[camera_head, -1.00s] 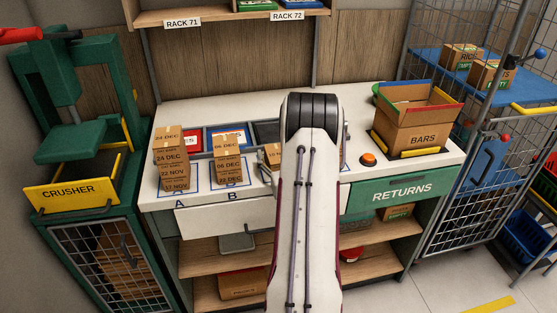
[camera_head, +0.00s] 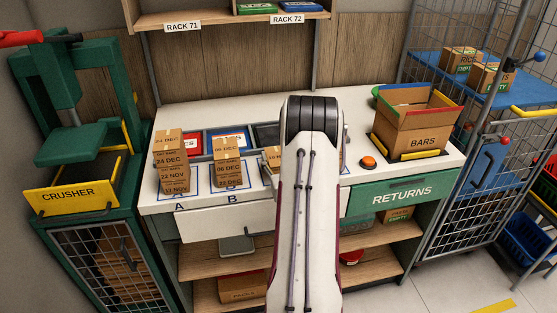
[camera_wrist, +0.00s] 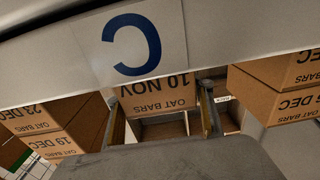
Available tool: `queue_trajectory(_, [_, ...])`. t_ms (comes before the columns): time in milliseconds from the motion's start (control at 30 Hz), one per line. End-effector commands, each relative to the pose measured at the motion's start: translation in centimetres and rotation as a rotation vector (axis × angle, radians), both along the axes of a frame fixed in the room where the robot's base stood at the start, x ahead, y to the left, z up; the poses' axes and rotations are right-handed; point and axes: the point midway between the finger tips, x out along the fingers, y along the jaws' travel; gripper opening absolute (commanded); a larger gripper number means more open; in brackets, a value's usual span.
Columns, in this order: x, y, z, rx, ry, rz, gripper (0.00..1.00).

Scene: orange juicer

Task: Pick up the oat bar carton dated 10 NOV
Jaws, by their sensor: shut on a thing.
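The oat bar carton dated 10 NOV (camera_wrist: 155,92) is a brown box, its print upside down in the wrist view. My gripper (camera_wrist: 162,108) has a finger at each side of it and is shut on it. A large blue letter C on the white surface (camera_wrist: 205,40) shows beside the carton. In the head view, part of the carton (camera_head: 272,157) shows left of my arm, with a cut-off "10 N". My arm hides the rest of it and my gripper there. I cannot tell whether the carton is clear of the counter.
Carton stacks stand on spots A (camera_head: 171,165) and B (camera_head: 228,163). In the wrist view, dated cartons flank the held one at left (camera_wrist: 60,125) and right (camera_wrist: 280,95). A BARS box (camera_head: 420,125) and orange button (camera_head: 368,161) are at right; the crusher (camera_head: 70,190) is at left.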

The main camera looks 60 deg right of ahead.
Motion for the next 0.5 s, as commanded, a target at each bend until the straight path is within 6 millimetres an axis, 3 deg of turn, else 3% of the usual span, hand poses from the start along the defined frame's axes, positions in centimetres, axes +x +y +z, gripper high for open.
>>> queue_trajectory(267, [0.0, 0.0, 1.2, -0.004, -0.002, 0.0, 0.25])
queue_trajectory(500, [0.0, 0.0, 3.3, -0.005, -0.004, 0.0, 0.25])
